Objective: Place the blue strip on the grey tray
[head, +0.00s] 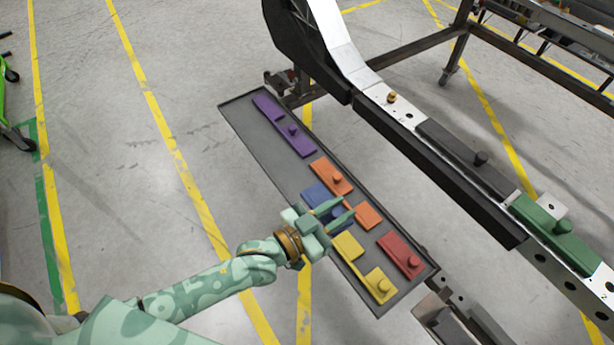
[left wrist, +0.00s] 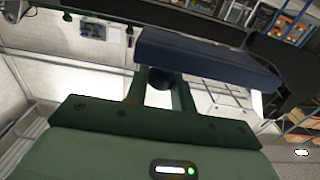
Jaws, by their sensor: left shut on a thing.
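The grey tray (head: 262,145) is a long, dark, shallow tray lying diagonally in the middle of the head view. The blue strip (head: 316,193) is over its middle, between the purple and yellow pieces, partly hidden by my gripper. My left gripper (head: 338,212) is shut on the blue strip by its knob. In the left wrist view the strip (left wrist: 205,58) lies across the fingertips, with the dark round knob (left wrist: 160,86) between the fingers. I cannot tell how large any gap is between strip and tray. My right gripper is not in view.
The tray also holds a purple strip (head: 280,123), orange pieces (head: 331,176), yellow pieces (head: 348,246) and a red strip (head: 401,255). A chassis rail with a black strip (head: 465,157) and a green strip (head: 555,234) runs along the right. Open floor lies left of the tray.

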